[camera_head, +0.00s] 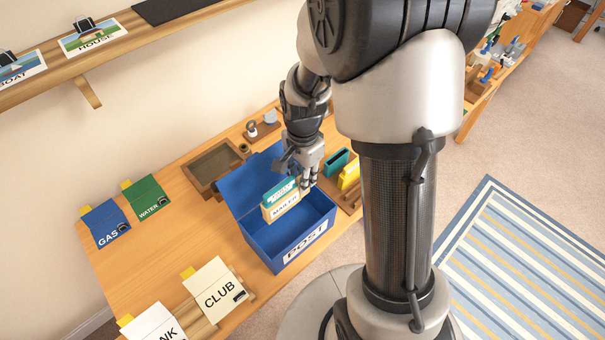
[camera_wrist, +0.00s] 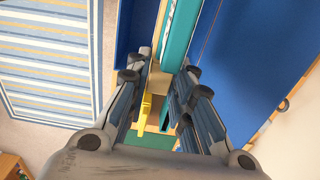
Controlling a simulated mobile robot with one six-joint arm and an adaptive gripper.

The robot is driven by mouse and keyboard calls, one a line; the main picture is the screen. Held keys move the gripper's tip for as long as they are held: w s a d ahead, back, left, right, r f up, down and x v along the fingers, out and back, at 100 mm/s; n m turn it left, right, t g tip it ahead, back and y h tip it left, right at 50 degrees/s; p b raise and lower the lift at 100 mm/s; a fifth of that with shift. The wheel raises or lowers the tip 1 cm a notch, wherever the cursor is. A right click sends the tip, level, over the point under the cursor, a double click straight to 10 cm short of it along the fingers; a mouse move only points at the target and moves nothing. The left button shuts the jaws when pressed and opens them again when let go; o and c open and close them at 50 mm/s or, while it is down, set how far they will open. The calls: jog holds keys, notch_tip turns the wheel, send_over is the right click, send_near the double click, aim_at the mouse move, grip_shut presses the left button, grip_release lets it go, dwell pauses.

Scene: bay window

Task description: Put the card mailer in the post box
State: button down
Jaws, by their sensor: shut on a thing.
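The card mailer (camera_head: 284,204) is a tan upright piece with a teal top and a white MAILER label. It shows edge-on as a teal and white strip in the wrist view (camera_wrist: 181,38). My gripper (camera_head: 303,182) is shut on it at its right end; the fingers (camera_wrist: 163,78) lie on both sides of it. The post box (camera_head: 268,240) is a blue open-topped box with a white POST label and a raised lid at the back left. The mailer is upright over or within its opening; I cannot tell whether it touches the floor.
A teal piece (camera_head: 336,161) and a yellow piece (camera_head: 349,175) stand in a wooden rack right of the box. A brown tray (camera_head: 213,167) lies behind it. GAS (camera_head: 105,223), WATER (camera_head: 147,198) and CLUB (camera_head: 219,289) cards lie left. Bare table (camera_head: 180,240) lies between.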

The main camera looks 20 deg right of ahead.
jog(key=shift+f+b, duration=5.05)
jog(key=shift+f, duration=3.35)
jog(key=c, duration=1.3)
grip_release()
